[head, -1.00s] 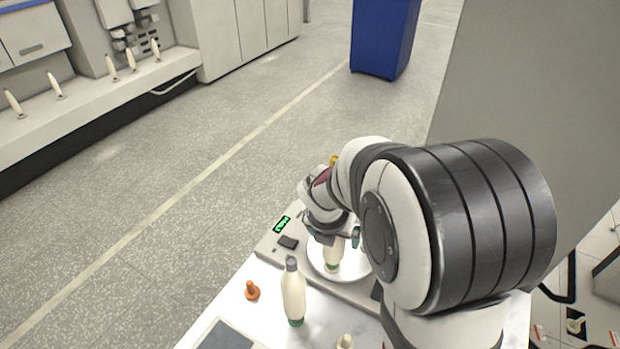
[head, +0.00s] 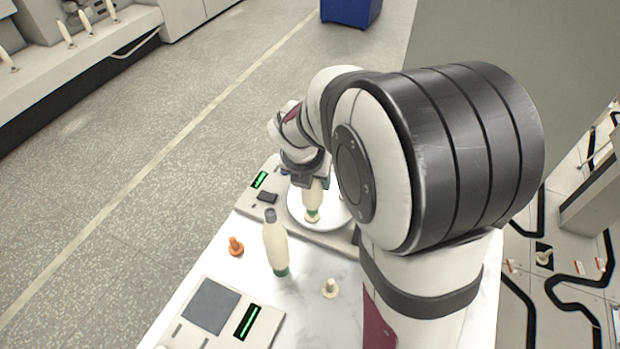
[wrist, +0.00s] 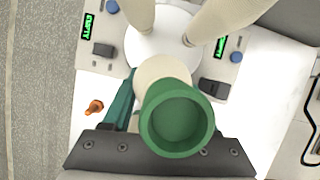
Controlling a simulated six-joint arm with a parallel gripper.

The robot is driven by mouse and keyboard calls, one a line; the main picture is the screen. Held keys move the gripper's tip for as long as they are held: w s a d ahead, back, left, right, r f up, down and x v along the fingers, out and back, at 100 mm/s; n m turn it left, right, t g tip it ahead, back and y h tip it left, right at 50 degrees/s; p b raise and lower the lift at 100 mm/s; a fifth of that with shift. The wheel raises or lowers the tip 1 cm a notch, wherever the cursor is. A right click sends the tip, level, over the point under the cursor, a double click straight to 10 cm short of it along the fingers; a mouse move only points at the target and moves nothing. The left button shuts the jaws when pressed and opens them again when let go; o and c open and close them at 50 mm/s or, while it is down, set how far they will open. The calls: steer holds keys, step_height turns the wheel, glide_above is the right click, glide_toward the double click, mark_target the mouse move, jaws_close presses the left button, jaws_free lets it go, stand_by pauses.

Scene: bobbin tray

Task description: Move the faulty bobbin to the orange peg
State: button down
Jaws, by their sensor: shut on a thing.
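My gripper (head: 311,181) is shut on a cream bobbin (head: 312,196) over the round white plate (head: 300,216). In the wrist view the held bobbin (wrist: 176,118) shows a green, hollow end facing the camera. A second cream bobbin (head: 276,245), with a grey tip and green base, stands on the table. The orange peg (head: 236,246) is bare, left of that bobbin; it also shows in the wrist view (wrist: 95,107).
The plate belongs to a grey device with a green display (head: 260,180). A bare cream peg (head: 330,288) stands on the white table. Another device (head: 211,304) with a dark pad lies at the front. Open table surrounds the orange peg. My arm hides the right side.

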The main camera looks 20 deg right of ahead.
step_height(320, 180, up, 8)
steer(key=f, duration=0.1)
steer(key=a+f+n+y, duration=0.1)
steer(key=a+f+n, duration=0.2)
steer(key=a, duration=0.6)
steer(key=a+f+n+t+y, duration=0.1)
steer(key=a+f+n, duration=0.2)
steer(key=a, duration=0.6)
steer(key=shift+w+a+f, duration=0.3)
steer(key=shift+a+f, duration=0.1)
steer(key=shift+f, duration=0.9)
steer(key=shift+f, duration=0.3)
steer(key=shift+f, duration=2.15)
steer(key=shift+c, duration=0.5)
jaws_free()
